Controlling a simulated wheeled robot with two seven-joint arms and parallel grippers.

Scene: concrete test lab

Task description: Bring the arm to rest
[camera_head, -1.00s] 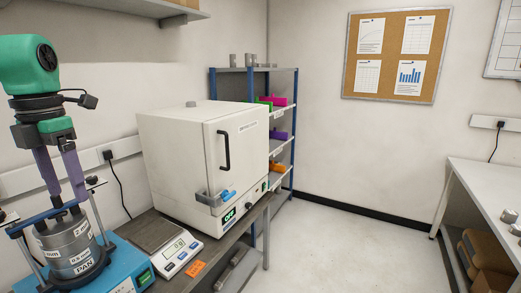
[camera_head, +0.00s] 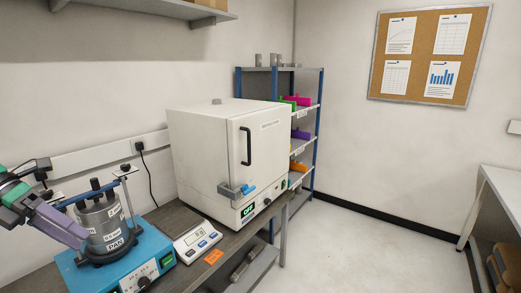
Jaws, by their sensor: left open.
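My left gripper (camera_head: 80,236) shows at the lower left edge, its arm coming in from the left, with purple fingers and green and black parts. It lies tilted, fingers pointing right and slightly down, in front of the left side of the blue shaker (camera_head: 150,252). The fingers are open and overlap each other in this view. I see nothing held in them. A grey stack of sieves and pan (camera_head: 103,220) stands upright on the shaker under a blue clamp bar. Whether the fingers touch the stack I cannot tell. My right gripper is out of view.
A white oven (camera_head: 200,150) with a shut door stands behind. A shelf rack (camera_head: 318,130) holds coloured bins. The floor (camera_head: 370,250) at right is clear.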

